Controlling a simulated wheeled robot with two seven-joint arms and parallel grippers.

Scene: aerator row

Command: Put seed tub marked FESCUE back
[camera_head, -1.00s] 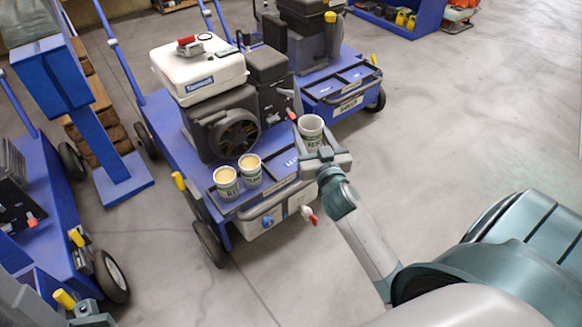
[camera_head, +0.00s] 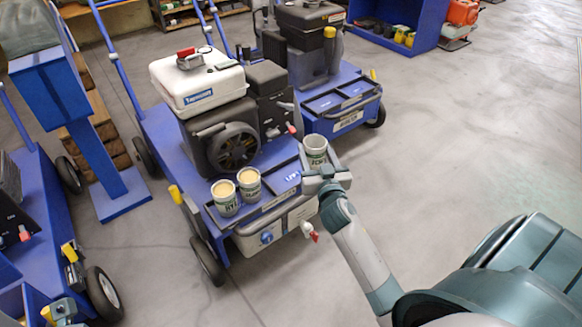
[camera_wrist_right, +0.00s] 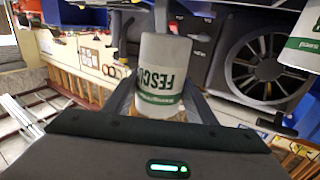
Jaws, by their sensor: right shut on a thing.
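The FESCUE seed tub (camera_head: 316,147) is white with a green band. My right gripper (camera_head: 324,174) is shut on it and holds it roughly upright at the right end of the middle blue aerator's front tray (camera_head: 269,204). In the right wrist view the tub (camera_wrist_right: 163,62) sits between the fingers, its label inverted and partly hidden. I cannot tell whether its base touches the tray. Two similar filled tubs stand in the tray's left part, one at the left (camera_head: 225,197) and one beside it (camera_head: 249,184). My left gripper cannot be made out.
A white engine cover (camera_head: 200,85) and dark engine rise behind the tray. A second blue aerator (camera_head: 345,105) stands behind, to the right. A red-handled tap (camera_head: 309,232) juts from the front. Grey floor at right is open.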

